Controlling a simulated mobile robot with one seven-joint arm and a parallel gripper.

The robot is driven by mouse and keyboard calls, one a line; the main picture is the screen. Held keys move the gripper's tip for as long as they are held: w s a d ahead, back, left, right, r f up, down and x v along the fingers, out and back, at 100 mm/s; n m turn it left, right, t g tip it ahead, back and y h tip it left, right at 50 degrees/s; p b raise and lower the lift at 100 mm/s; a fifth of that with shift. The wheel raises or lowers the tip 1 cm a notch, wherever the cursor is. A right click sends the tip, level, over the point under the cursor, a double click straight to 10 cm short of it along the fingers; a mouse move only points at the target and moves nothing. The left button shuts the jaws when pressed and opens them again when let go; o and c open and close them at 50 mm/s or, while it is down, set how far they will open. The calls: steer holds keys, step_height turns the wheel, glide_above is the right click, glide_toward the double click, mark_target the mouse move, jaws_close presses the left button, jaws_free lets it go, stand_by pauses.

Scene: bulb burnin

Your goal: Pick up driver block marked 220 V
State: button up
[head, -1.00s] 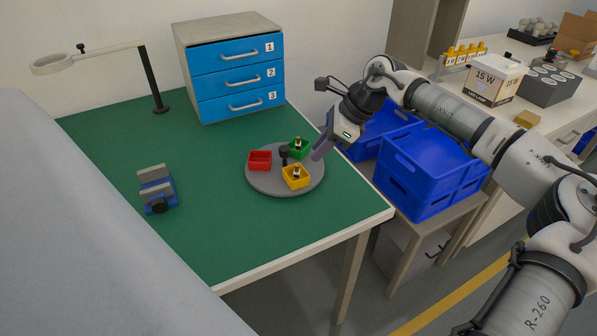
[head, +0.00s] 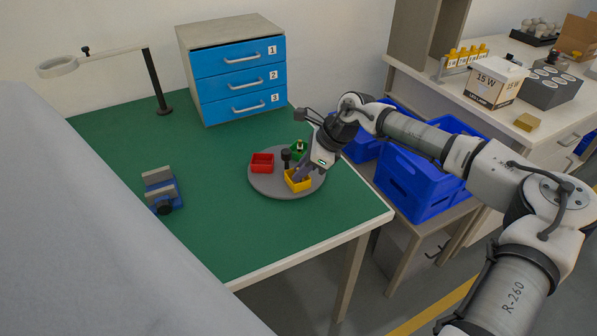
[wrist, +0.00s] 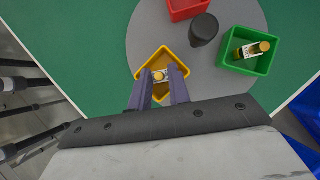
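A small driver block (wrist: 160,76) with a pale label and a yellowish top is in the yellow bin (head: 293,187); its marking is too small to read. A similar block (wrist: 251,49) lies in the green bin (wrist: 264,64) in the wrist view. My gripper (wrist: 160,80) reaches down into the yellow bin. Its two purple fingers are apart, one on each side of the block, with small gaps showing. In the head view my gripper (head: 300,174) hides the block in the yellow bin.
The bins stand on a round grey turntable (head: 259,189) with a red bin (head: 262,162) and a dark central knob (wrist: 203,30). A blue vise (head: 162,191), a lamp stand (head: 158,85) and a drawer cabinet (head: 237,78) stand on the green table. Blue crates (head: 420,172) are at right.

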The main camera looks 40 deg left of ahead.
jaws_close()
step_height(320, 180, up, 25)
steer(key=p, duration=0.1)
steer(key=shift+f+p, duration=0.2)
steer(key=shift+p, duration=0.2)
stand_by(0.5)
